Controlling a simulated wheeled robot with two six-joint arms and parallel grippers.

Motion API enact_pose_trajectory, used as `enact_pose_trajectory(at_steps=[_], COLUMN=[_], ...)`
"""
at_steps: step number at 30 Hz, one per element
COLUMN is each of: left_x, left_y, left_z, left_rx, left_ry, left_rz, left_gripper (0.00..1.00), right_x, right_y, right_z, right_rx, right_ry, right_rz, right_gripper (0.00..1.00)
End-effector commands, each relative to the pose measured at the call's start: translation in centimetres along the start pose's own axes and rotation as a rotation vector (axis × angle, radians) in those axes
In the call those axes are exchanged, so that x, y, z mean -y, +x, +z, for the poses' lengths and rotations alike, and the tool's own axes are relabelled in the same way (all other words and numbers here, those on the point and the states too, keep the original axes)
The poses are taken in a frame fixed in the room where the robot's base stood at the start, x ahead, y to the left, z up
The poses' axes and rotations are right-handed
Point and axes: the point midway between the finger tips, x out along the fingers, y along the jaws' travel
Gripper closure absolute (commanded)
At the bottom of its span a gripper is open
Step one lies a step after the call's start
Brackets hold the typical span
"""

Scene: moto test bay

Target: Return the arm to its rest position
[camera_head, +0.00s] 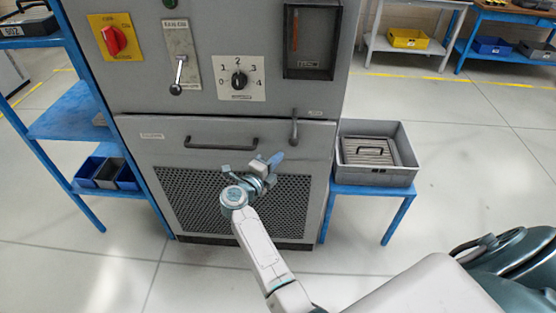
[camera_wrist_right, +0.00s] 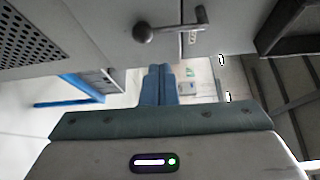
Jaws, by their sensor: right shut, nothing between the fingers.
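My right arm (camera_head: 262,250) reaches up from the lower part of the head view to the front of a grey cabinet. My right gripper (camera_head: 277,158) shows its blue fingertips in front of the cabinet's lower door, left of and below a grey latch handle (camera_head: 294,127). In the right wrist view its two blue fingers (camera_wrist_right: 158,85) are together with nothing between them. A grey handle with a round knob (camera_wrist_right: 142,32) lies beyond the fingertips there, apart from them. My left gripper is not in view.
The cabinet door has a bar handle (camera_head: 221,143) and a perforated panel (camera_head: 290,205). Above are a red switch (camera_head: 114,40), a lever (camera_head: 180,75) and a dial (camera_head: 239,80). A grey tray (camera_head: 407,172) stands on a blue table at right. A blue shelf (camera_head: 72,112) stands left.

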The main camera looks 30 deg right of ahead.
Motion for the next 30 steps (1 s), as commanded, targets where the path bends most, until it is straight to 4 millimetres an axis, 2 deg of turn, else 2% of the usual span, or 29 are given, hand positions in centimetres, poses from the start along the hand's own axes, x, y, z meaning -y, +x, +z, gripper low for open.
enact_pose_trajectory(at_steps=[5,10,14,17,20,21,23,24,26,27,30], left_x=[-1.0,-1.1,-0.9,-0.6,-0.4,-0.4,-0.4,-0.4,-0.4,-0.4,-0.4], left_y=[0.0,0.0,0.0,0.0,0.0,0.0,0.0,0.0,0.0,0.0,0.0], left_z=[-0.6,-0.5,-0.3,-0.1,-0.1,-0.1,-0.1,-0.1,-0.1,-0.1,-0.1], left_rx=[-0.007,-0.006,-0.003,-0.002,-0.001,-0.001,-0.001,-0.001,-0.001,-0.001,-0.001], left_ry=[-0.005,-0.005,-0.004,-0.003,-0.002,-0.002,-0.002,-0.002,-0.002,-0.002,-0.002], left_rz=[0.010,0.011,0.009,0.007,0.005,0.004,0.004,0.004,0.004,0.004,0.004], left_gripper=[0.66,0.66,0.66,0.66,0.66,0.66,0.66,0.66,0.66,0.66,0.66], right_x=[0.0,-0.1,-2.0,-6.6,-13.6,-16.5,-20.7,-23.5,-27.4,-30.0,-35.9], right_y=[0.0,0.0,0.0,-0.6,-2.3,-3.2,-4.5,-5.5,-6.9,-7.9,-10.4], right_z=[0.0,0.0,-0.1,-0.1,-0.8,-1.3,-2.5,-3.5,-5.4,-6.8,-11.1], right_rx=[0.000,0.001,0.057,0.194,0.400,0.481,0.596,0.669,0.772,0.840,0.997], right_ry=[0.000,-0.003,-0.090,-0.281,-0.541,-0.635,-0.767,-0.848,-0.965,-1.038,-1.211], right_rz=[0.000,-0.001,-0.043,-0.116,-0.178,-0.188,-0.194,-0.191,-0.180,-0.167,-0.126], right_gripper=[1.00,1.00,1.00,1.00,1.00,1.00,1.00,1.00,1.00,1.00,1.00])
